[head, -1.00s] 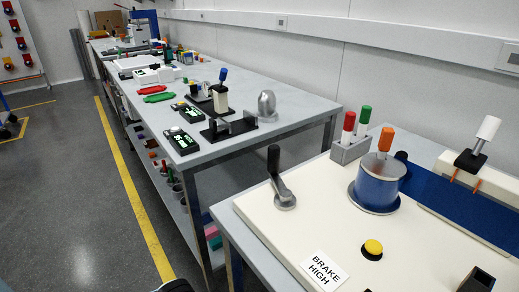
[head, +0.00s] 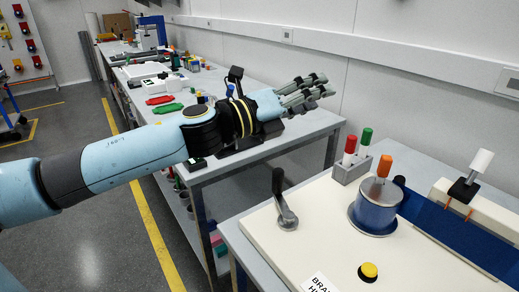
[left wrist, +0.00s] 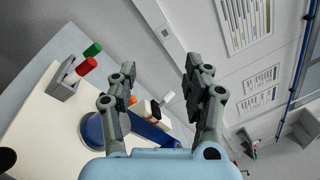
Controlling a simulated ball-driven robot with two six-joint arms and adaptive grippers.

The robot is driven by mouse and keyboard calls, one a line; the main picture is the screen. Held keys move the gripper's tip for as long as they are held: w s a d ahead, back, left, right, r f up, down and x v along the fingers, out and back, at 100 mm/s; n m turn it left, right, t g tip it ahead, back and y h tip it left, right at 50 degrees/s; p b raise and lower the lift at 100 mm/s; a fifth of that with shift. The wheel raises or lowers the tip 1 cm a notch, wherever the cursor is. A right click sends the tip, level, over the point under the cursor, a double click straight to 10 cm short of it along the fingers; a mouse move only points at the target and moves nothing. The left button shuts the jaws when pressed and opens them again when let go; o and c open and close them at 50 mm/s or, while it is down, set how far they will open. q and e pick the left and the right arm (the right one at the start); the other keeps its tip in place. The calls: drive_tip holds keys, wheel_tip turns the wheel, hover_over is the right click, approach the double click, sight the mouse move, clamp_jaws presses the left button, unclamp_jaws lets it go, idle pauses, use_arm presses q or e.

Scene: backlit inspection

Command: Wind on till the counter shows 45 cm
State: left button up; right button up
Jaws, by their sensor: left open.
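The crank (head: 287,216) with its black upright handle stands at the left of a cream panel (head: 325,228). A blue drum (head: 374,213) with a metal top and an orange-tipped peg (head: 384,166) stands right of it. A blue band (head: 452,238) runs right from the drum; drum (left wrist: 93,131) and band (left wrist: 150,131) also show in the left wrist view. A yellow button (head: 368,272) is near the front. My left gripper (head: 324,84) is open and empty, above the far bench's end, beyond the crank and apart from it. I see no readable counter. My right gripper is not in view.
A grey holder (head: 350,171) with red and green markers stands behind the drum. A white-handled lever (head: 480,163) stands at the right. My left arm crosses over the long bench (head: 215,82), which carries several small items. A gap separates the two benches.

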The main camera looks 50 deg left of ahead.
use_arm(q)
wheel_tip(320, 180, down, 4)
drive_tip(key=m+g+h, duration=0.4)
drive_tip(key=m+g, duration=0.1)
drive_tip(key=m, duration=0.6)
drive_tip(key=m+g+y, duration=0.3)
drive_tip(key=m+g, duration=0.4)
drive_tip(key=g, duration=0.1)
approach(279, 170)
drive_tip(key=x, duration=0.3)
drive_tip(key=shift+w+d+f+b, duration=0.15)
drive_tip(key=shift+f+b, duration=0.2)
drive_tip(key=shift+f, duration=0.15)
drive_tip(key=b+x, duration=0.3)
drive_tip(key=x, duration=0.4)
drive_tip(key=shift+d+f+b, duration=0.15)
drive_tip(key=shift+b, duration=0.2)
drive_tip(key=shift+c, duration=0.4)
drive_tip(key=shift+r, duration=0.25)
drive_tip(key=c, duration=0.9)
drive_tip(key=shift+c, duration=0.2)
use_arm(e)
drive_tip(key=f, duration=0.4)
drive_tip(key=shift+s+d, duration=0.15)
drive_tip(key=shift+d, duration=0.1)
